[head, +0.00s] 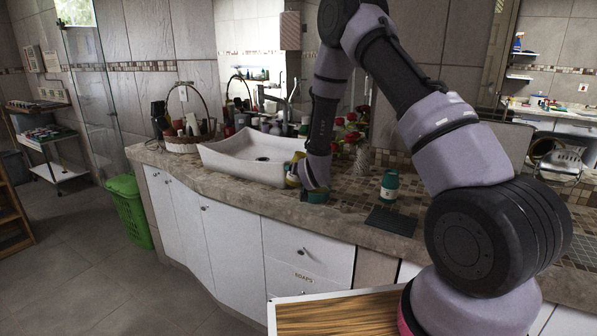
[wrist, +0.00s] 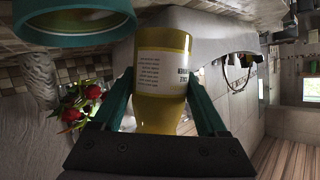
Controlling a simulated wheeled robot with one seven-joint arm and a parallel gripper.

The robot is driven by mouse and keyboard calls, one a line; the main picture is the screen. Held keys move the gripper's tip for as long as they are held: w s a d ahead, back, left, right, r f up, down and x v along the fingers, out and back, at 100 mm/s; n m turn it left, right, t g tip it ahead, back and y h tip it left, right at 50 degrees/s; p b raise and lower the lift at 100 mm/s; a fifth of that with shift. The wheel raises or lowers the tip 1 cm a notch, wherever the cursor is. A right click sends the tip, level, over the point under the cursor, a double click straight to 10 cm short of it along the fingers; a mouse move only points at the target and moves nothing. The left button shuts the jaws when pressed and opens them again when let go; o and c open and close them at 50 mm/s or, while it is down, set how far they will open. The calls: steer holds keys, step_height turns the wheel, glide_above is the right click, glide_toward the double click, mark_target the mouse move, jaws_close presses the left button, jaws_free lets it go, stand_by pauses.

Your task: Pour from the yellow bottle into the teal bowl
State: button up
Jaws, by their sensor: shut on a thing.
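My gripper (wrist: 164,95) is shut on the yellow bottle (wrist: 160,52), with one green finger on each side of it. The bottle has a white printed label. In the head view the yellow bottle (head: 293,169) shows in part beside my wrist, above the counter by the sink's right end. Its exact tilt and its mouth are hard to make out. The teal bowl (head: 316,197) stands on the counter just below my gripper, partly hidden by it. In the wrist view the teal bowl (wrist: 75,40) is at the upper left, close beside the bottle. No pouring stream is visible.
A white sink (head: 235,160) lies left of my gripper. Red flowers in a vase (head: 362,160) stand behind it to the right. A teal jar (head: 389,186) and a dark flat pad (head: 391,221) are further right. A basket (head: 183,143) stands at the far left.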

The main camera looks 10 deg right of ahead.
mark_target(296, 180)
steer(key=shift+a+f+m+y, duration=0.15)
steer(key=shift+a+m+y, duration=0.05)
steer(key=shift+m+y, duration=0.1)
steer(key=shift+a, duration=0.15)
steer(key=shift+a+f+m+y, duration=0.15)
steer(key=shift+f+m+y, duration=0.2)
steer(key=shift+f, duration=0.3)
steer(key=shift+a+f+m+y, duration=0.15)
steer(key=shift+f+m, duration=0.3)
steer(key=shift+f, duration=0.15)
steer(key=shift+f, duration=0.1)
steer(key=shift+a+f+m+t+y, duration=0.3)
steer(key=shift+m+y, duration=0.2)
steer(key=shift+m, duration=0.3)
steer(key=m+y, duration=0.1)
steer(key=m+t, duration=0.1)
steer(key=m, duration=0.1)
steer(key=shift+a+f+m+y, duration=0.15)
steer(key=shift+m+y, duration=0.15)
steer(key=shift+y, duration=0.1)
steer(key=shift+r+m, duration=0.2)
steer(key=shift+m, duration=0.5)
steer(key=shift+t+y, duration=0.3)
steer(key=shift+d+r+m, duration=0.2)
steer(key=shift+r+m, duration=0.25)
steer(key=shift+m, duration=0.45)
